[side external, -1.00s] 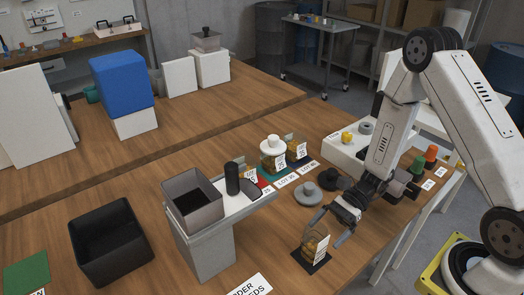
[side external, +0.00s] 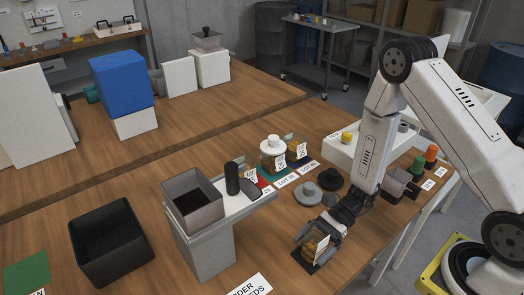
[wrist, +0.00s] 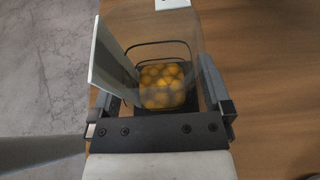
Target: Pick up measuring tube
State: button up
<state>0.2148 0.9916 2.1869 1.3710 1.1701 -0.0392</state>
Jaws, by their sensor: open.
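A clear container (side external: 312,250) holding orange-yellow balls, with a white label on it, stands on a dark mat (side external: 303,260) near the front of the table. In the wrist view the clear container (wrist: 160,75) is between the fingers of my gripper (wrist: 155,85). My gripper (side external: 318,240) is open, pointing down around the container, one finger on each side; I cannot tell whether they touch it. I cannot tell for certain which thing is the measuring tube. A dark upright cylinder (side external: 233,178) stands on the grey-white stand (side external: 208,248).
A grey open-topped box (side external: 192,200) sits on the stand, left of my gripper. A black bin (side external: 112,240) is farther left. Labelled jars (side external: 272,155) and grey and black round lids (side external: 308,193) are behind. Bare wood lies between stand and container.

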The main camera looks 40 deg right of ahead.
jog(key=c, duration=1.2)
jog(key=shift+c, duration=0.2)
jog(key=shift+r, duration=0.3)
notch_tip(320, 180, up, 9)
dwell(0.9)
jog(key=shift+r, duration=0.2)
dwell(0.6)
